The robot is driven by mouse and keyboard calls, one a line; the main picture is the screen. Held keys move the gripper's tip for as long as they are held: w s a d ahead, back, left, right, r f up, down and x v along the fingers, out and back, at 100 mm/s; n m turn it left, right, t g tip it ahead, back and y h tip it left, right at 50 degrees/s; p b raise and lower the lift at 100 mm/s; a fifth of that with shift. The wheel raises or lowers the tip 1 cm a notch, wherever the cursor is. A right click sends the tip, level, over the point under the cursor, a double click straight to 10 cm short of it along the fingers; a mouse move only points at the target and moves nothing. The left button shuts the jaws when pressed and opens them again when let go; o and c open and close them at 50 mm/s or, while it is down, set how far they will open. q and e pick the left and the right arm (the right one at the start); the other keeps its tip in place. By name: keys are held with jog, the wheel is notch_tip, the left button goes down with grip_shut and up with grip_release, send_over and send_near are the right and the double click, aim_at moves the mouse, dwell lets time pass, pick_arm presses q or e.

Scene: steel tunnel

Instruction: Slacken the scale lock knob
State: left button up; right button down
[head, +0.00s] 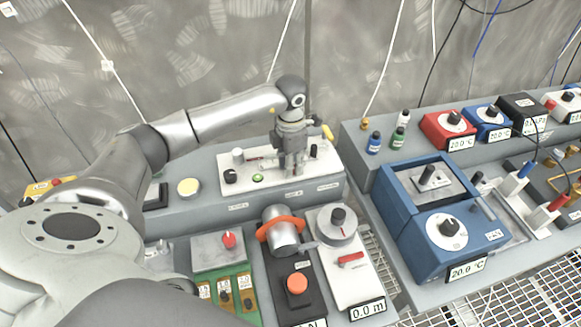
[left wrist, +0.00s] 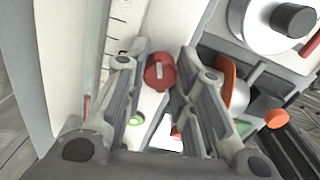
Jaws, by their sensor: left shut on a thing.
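The red knob (left wrist: 160,72) with a pale mark on its face shows in the left wrist view, between my left gripper's fingertips; I take it to be the scale lock knob. A white panel with scale marks (left wrist: 117,30) lies beside it. In the head view my left gripper (head: 292,170) points down at the white instrument panel (head: 322,172) on the rear bench. It hides the red knob there. The gripper is shut on the knob. My right gripper is not in view.
In front stand a cylinder with an orange ring (head: 284,232), an orange button (head: 297,284) and a grey dial (head: 335,228). A black knob (head: 230,176) sits left on the panel. A blue box (head: 450,225) and small bottles (head: 398,138) stand to the right.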

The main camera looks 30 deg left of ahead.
pick_arm(q)
jog(key=n+b, duration=0.1)
jog(key=n, duration=0.3)
jog(key=shift+n+b, duration=0.3)
jog(key=n+b, duration=0.1)
jog(key=n, duration=0.3)
jog(key=shift+r+n, duration=0.1)
jog(key=shift+n, duration=0.2)
jog(key=shift+w, duration=0.1)
jog(key=o, duration=1)
jog(key=shift+o, duration=0.2)
notch_tip(320, 180, up, 12)
